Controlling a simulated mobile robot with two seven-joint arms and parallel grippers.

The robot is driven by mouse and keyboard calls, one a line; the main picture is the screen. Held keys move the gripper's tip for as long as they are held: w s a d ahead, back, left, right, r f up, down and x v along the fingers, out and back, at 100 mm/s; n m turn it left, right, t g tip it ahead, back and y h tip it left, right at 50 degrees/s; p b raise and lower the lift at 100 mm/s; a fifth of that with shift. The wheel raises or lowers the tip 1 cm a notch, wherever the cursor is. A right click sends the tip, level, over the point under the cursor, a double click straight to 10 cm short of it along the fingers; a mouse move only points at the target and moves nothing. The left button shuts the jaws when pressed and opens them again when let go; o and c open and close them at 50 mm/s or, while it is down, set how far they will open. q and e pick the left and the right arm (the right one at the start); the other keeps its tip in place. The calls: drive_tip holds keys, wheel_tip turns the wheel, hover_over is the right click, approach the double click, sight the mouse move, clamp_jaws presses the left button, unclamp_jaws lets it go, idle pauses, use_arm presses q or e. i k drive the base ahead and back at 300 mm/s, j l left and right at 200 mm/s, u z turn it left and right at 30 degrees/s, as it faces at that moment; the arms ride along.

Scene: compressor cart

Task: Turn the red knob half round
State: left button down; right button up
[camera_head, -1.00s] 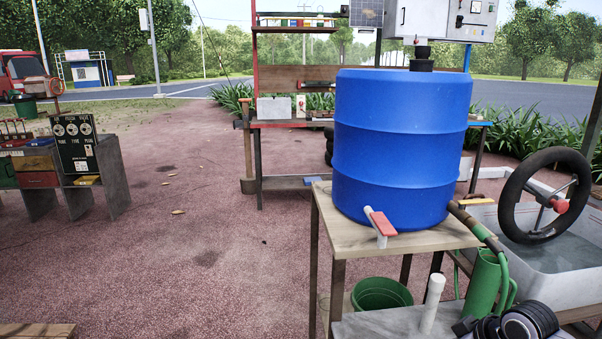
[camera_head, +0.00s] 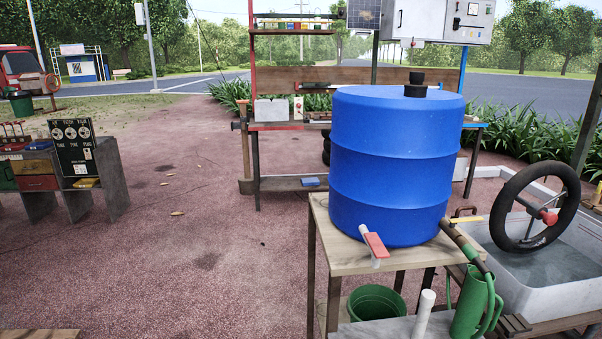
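No part that is clearly a red knob stands out, and several red parts are in view. A red lever handle (camera_head: 375,244) is on the tap low on the front of the blue barrel (camera_head: 392,160). Neither of my grippers is in view.
The barrel stands on a wooden table (camera_head: 340,262). A green bucket (camera_head: 376,303), a green can (camera_head: 470,305) and a water-filled basin (camera_head: 560,285) are near it. A shelved bench (camera_head: 275,125) stands behind. The reddish ground (camera_head: 200,230) at centre left is clear.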

sight(549, 218)
drive_tip(key=z, duration=1.5)
